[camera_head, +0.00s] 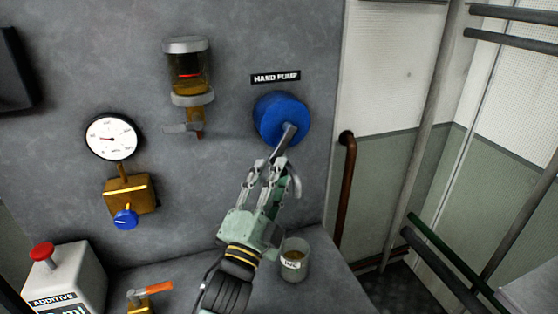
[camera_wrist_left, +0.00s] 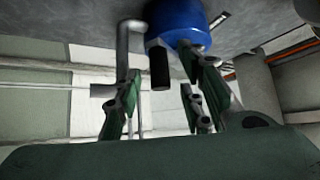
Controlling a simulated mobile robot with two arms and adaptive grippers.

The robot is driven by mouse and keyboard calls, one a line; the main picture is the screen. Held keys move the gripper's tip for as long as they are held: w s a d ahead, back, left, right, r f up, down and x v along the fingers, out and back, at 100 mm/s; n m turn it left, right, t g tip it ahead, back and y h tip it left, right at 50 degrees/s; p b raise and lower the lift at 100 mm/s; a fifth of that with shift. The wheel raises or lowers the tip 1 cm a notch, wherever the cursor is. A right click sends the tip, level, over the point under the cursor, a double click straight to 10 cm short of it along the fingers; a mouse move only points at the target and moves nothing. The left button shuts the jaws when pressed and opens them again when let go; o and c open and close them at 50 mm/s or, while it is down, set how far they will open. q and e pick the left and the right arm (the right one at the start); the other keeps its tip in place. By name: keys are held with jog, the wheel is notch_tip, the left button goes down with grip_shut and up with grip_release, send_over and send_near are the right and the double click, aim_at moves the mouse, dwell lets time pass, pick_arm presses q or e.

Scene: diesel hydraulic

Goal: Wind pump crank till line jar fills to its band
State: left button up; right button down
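The blue hand pump (camera_head: 275,115) is on the grey wall under a "HAND PUMP" sign, its grey crank arm (camera_head: 289,135) pointing down. My left gripper (camera_head: 270,163) is just below it, fingers apart. In the left wrist view the blue pump (camera_wrist_left: 180,20) shows at the top, and the dark crank handle (camera_wrist_left: 159,65) hangs between my open fingers (camera_wrist_left: 162,100); no contact shows. A glass jar (camera_head: 188,72) on the wall has a red band and amber liquid; its exact level is unclear. My right gripper is out of view.
A pressure gauge (camera_head: 111,137), a brass block with blue knob (camera_head: 125,218), an orange-handled valve (camera_head: 150,291) and an additive box (camera_head: 68,278) are left. A brown pipe (camera_head: 345,190) runs right.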

aim_at(285, 148)
pick_arm(q)
jog(key=x, duration=0.3)
jog(key=shift+w, duration=0.2)
grip_shut()
jog(key=shift+f, duration=0.1)
dwell(0.3)
